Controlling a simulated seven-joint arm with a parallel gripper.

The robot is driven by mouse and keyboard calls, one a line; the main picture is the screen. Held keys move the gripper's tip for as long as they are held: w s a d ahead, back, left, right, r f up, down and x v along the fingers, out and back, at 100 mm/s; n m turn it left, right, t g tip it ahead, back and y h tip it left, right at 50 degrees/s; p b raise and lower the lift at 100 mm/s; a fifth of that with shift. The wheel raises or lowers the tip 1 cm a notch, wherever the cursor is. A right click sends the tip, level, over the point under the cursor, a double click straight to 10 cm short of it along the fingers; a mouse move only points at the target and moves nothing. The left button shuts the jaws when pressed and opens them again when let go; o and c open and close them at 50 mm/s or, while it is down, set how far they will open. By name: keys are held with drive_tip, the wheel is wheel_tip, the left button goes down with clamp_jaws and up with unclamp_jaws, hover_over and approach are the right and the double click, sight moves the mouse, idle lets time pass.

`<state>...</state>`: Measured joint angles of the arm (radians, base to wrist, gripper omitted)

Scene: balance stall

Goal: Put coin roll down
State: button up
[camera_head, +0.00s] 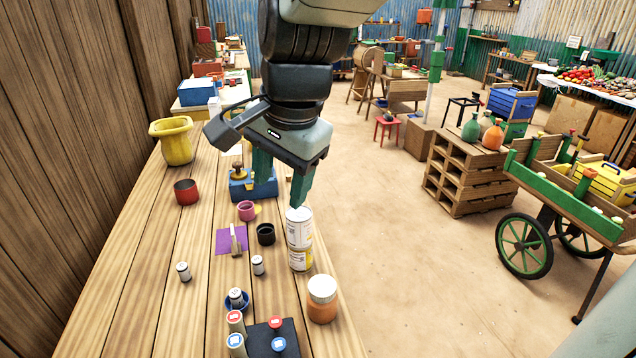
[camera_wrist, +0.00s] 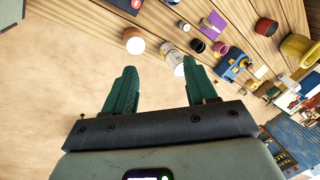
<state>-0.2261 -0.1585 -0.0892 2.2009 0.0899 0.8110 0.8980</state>
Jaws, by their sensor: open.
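My gripper (camera_head: 281,182) is open, with nothing between its green fingers in the wrist view (camera_wrist: 157,80). It hangs above the right edge of the wooden counter, just over and behind a stack of two white cans. Short beige cylinders with coloured ends, which may be coin rolls, stand at the near end: a red-topped one (camera_head: 235,318) and a blue-topped one (camera_head: 236,342) beside a dark block (camera_head: 262,335). Small grey cylinders with white labels stand further up the counter, one (camera_head: 183,271) at left and one (camera_head: 258,265) nearer the middle. I cannot tell which is the coin roll.
The upper white can (camera_head: 299,226) rests on another can (camera_head: 300,258). An orange jar (camera_head: 322,300) stands at the counter's right edge. A black cup (camera_head: 265,234), pink cup (camera_head: 246,210), purple cloth (camera_head: 228,240) and red cup (camera_head: 186,191) lie around. The counter's left front is clear.

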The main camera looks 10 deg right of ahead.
drive_tip(key=s+d+r+n+t, duration=0.1)
drive_tip(key=s+d+n, duration=0.1)
drive_tip(key=s+n, duration=0.3)
drive_tip(key=s+d+r+n+t+h, duration=0.1)
drive_tip(key=s+d+r+n, duration=0.1)
drive_tip(key=s, duration=0.6)
drive_tip(key=d+n, duration=0.1)
drive_tip(key=n, duration=0.1)
drive_tip(key=shift+s+d+r+n, duration=0.25)
drive_tip(key=shift+s+d+n, duration=0.05)
drive_tip(key=shift+s+n, duration=0.1)
